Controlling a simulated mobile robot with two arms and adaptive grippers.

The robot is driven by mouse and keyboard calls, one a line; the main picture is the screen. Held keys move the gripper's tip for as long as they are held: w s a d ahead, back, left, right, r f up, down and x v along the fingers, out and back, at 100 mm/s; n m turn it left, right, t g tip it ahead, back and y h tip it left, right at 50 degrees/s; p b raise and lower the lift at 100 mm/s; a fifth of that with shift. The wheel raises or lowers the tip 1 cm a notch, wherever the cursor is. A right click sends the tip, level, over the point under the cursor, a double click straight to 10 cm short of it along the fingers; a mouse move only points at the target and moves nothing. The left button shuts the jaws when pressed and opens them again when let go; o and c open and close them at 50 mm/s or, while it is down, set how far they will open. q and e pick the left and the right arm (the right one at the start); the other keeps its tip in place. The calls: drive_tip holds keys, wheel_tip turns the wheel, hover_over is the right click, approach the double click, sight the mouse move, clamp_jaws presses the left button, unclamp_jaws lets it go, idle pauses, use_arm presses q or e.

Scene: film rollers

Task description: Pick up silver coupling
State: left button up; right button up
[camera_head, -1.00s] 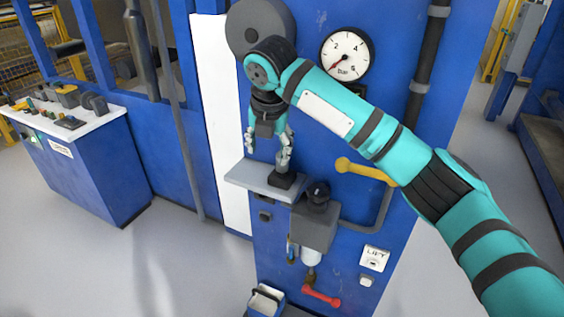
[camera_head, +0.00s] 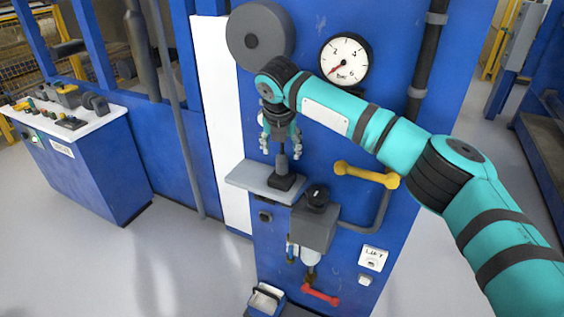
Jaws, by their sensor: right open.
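The silver coupling (camera_head: 282,161) stands upright on a dark square base on the small grey shelf (camera_head: 247,179) of the blue panel. My right gripper (camera_head: 281,153) points down directly above it. Its fingers are spread, with the coupling's thin upper part between or just below the fingertips; I cannot tell whether they touch it. The gripper is open and holds nothing. My left gripper is not in view.
A yellow handle (camera_head: 366,174) sticks out right of the shelf. A grey regulator (camera_head: 314,226) with a black knob and a red lever (camera_head: 320,295) are below. A pressure gauge (camera_head: 345,61) and grey disc (camera_head: 260,38) are above. A control desk (camera_head: 80,160) stands left.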

sight(282, 156)
drive_tip(key=p+x, duration=0.1)
drive_tip(key=x, duration=0.3)
drive_tip(key=shift+d+f, duration=0.1)
drive_tip(key=shift+f, duration=0.3)
drive_tip(key=shift+w+f, duration=0.1)
drive_tip(key=shift+f, duration=0.25)
drive_tip(key=shift+c, duration=0.4)
clamp_jaws()
